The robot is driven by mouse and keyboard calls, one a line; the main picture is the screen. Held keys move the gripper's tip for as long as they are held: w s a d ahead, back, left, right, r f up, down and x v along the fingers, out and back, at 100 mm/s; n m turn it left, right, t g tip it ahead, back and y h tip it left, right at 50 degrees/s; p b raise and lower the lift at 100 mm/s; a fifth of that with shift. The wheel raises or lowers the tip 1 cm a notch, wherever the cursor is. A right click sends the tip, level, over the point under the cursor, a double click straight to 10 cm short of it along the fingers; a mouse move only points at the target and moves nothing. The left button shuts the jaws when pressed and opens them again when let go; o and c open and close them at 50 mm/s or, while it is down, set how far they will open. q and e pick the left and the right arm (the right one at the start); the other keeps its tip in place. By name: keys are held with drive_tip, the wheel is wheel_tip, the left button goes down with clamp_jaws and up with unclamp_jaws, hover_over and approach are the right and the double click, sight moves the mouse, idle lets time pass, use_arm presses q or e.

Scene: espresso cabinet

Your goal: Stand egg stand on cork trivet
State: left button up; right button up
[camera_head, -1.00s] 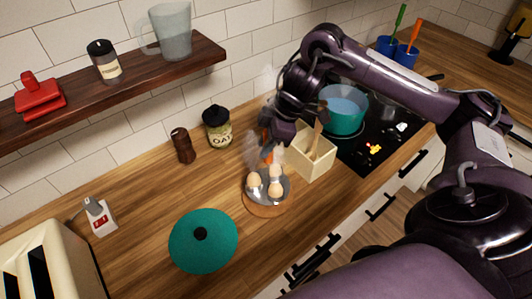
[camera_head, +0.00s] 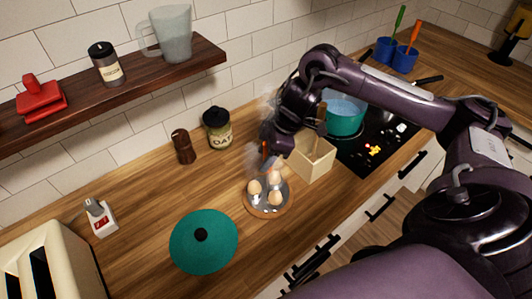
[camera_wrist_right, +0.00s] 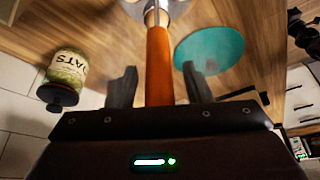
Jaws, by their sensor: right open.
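The egg stand (camera_head: 283,206), a metal plate with several eggs, rests on the round cork trivet (camera_head: 262,215) as far as I can see. Its orange handle (camera_wrist_right: 160,55) rises toward my right gripper; the stand's metal end (camera_wrist_right: 152,6) shows at the top of the wrist view. My right gripper (camera_head: 267,150) is above the back of the stand. In the wrist view, its fingers (camera_wrist_right: 160,88) are apart, one on each side of the handle, with gaps visible. The gripper partly hides the handle in the head view. My left gripper is out of view.
A wooden box (camera_head: 312,160) with utensils stands close right of the stand. Beyond it a teal pot (camera_head: 343,118) sits on the hob (camera_head: 372,150). A teal lid (camera_head: 203,245) lies front left. An oats jar (camera_head: 217,130) and brown mill (camera_head: 183,147) stand behind.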

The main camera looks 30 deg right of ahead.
drive_tip(key=shift+r, duration=0.2)
drive_tip(key=shift+d+r, duration=0.15)
drive_tip(key=shift+r, duration=0.1)
drive_tip(key=b+v, duration=0.1)
drive_tip(key=v, duration=0.2)
drive_tip(key=shift+r, duration=0.15)
drive_tip(key=p+v, duration=0.3)
drive_tip(key=v, duration=0.5)
drive_tip(key=shift+s, duration=0.1)
